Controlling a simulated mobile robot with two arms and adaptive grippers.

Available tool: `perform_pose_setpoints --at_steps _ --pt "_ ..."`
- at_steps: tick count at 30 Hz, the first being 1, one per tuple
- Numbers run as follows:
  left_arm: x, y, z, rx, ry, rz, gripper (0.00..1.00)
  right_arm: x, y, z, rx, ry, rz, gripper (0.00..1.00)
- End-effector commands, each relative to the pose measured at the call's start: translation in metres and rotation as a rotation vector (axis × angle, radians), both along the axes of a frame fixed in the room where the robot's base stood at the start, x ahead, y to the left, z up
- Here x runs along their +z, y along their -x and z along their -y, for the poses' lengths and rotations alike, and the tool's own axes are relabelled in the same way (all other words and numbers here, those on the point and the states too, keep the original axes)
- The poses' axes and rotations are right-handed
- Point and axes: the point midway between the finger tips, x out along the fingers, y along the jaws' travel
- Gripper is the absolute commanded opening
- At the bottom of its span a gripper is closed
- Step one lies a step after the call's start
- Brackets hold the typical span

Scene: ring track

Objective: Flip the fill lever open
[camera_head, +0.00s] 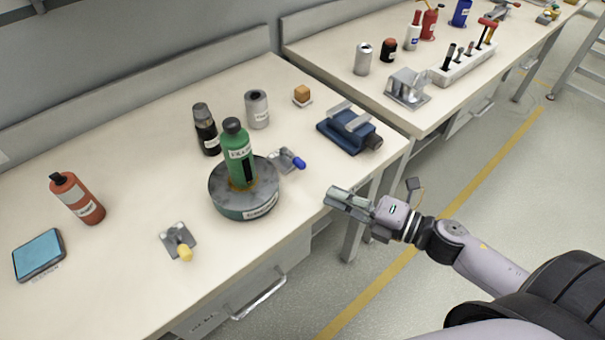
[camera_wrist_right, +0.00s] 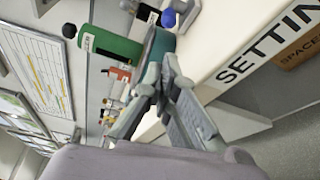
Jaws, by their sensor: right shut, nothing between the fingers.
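A small grey lever with a blue knob (camera_head: 298,163) sits on the bench just right of a round grey base (camera_head: 232,207). A second grey lever with a yellow knob (camera_head: 184,253) sits in front and to the left of that base. I cannot read which one is the fill lever. A green bottle (camera_head: 237,150) stands upright on the base. My right gripper (camera_head: 333,195) is shut and empty, at the bench's front edge, right of the blue knob and apart from it. The wrist view shows the blue knob (camera_wrist_right: 168,17) and green bottle (camera_wrist_right: 112,45) beyond the fingers. My left gripper is not in view.
A blue vise (camera_head: 347,132) stands at the bench's right end. A black bottle (camera_head: 206,130) and grey can (camera_head: 257,108) stand behind the base. A red bottle (camera_head: 78,198) and tablet (camera_head: 39,254) are at left. The bench between blue knob and right gripper is clear.

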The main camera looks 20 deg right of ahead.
Motion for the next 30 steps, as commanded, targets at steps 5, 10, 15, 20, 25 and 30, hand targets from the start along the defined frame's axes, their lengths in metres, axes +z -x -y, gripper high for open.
perform_pose_setpoints --at_steps 5,10,15,20,25,30 --pt "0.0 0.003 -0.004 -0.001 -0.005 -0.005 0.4 0.001 -0.002 -0.001 -0.002 -0.002 0.0 0.0" --pt "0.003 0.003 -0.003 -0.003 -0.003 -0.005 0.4 0.002 -0.012 -0.009 -0.001 -0.003 0.004 0.0" --pt "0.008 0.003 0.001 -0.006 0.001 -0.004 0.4 0.001 -0.032 -0.024 -0.002 -0.004 0.004 0.0" --pt "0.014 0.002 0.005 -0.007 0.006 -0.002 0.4 0.0 -0.052 -0.04 -0.003 -0.004 0.004 0.0" --pt "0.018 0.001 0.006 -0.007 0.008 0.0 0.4 -0.003 -0.068 -0.053 -0.003 -0.004 0.003 0.0" --pt "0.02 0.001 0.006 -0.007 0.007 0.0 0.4 -0.005 -0.077 -0.061 -0.004 -0.003 0.001 0.0"
